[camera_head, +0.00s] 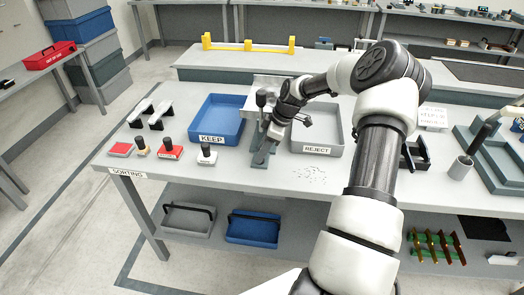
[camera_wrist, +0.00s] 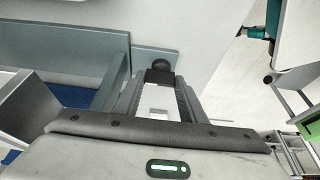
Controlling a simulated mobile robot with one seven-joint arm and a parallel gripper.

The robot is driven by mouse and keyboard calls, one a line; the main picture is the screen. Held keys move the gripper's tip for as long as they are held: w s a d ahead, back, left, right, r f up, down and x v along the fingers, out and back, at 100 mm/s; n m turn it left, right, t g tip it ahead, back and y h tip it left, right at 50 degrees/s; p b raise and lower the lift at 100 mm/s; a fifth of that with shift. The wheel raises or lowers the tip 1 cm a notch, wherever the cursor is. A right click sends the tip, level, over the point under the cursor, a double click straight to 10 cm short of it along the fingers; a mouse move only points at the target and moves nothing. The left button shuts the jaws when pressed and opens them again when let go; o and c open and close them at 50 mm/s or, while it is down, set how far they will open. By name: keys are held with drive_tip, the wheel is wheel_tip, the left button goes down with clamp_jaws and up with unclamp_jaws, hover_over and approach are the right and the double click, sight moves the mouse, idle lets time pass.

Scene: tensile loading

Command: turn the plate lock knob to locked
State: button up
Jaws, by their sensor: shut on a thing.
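My gripper (camera_wrist: 160,92) is shut on a dark round knob (camera_wrist: 159,70), which shows between the fingertips in the wrist view. I take it for the plate lock knob. The knob sits by a grey-green plate (camera_wrist: 150,55) of the fixture. In the head view my gripper (camera_head: 271,134) reaches down at the grey fixture (camera_head: 258,160) between the two trays. There my wrist and fingers hide the held knob, and its turn position cannot be read. A dark upright handle (camera_head: 262,98) stands just left of my wrist.
A blue KEEP tray (camera_head: 211,139) is left of the fixture and a grey REJECT tray (camera_head: 317,149) is right. Several stamps, including a red one (camera_head: 169,152), stand at the front left. Small fragments (camera_head: 311,173) lie before the REJECT tray. A grey cup (camera_head: 461,168) stands right.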

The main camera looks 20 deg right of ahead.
drive_tip(key=shift+m, duration=0.3)
drive_tip(key=m+b, duration=0.1)
drive_tip(key=m, duration=0.1)
drive_tip(key=m+t+h+b, duration=0.1)
drive_tip(key=m, duration=0.1)
drive_tip(key=shift+s+a+h+b, duration=0.1)
drive_tip(key=shift+a+h+b, duration=0.05)
drive_tip(key=shift+h+b, duration=0.2)
drive_tip(key=m+b, duration=0.1)
drive_tip(key=m, duration=0.1)
drive_tip(key=m+t+h+b, duration=0.1)
drive_tip(key=m, duration=0.2)
drive_tip(key=shift+a+h+b, duration=0.2)
drive_tip(key=shift+h+b, duration=0.05)
drive_tip(key=shift+b, duration=0.05)
drive_tip(key=m+h+b, duration=0.1)
drive_tip(key=m, duration=0.3)
drive_tip(key=shift+a+h+b, duration=0.2)
drive_tip(key=shift+h+b, duration=0.2)
drive_tip(key=shift+m+g+h, duration=0.4)
drive_tip(key=shift+m+h, duration=0.3)
drive_tip(key=shift+m, duration=1.4)
drive_tip(key=o, duration=1.1)
drive_tip(key=shift+c, duration=0.2)
drive_tip(key=shift+r, duration=0.1)
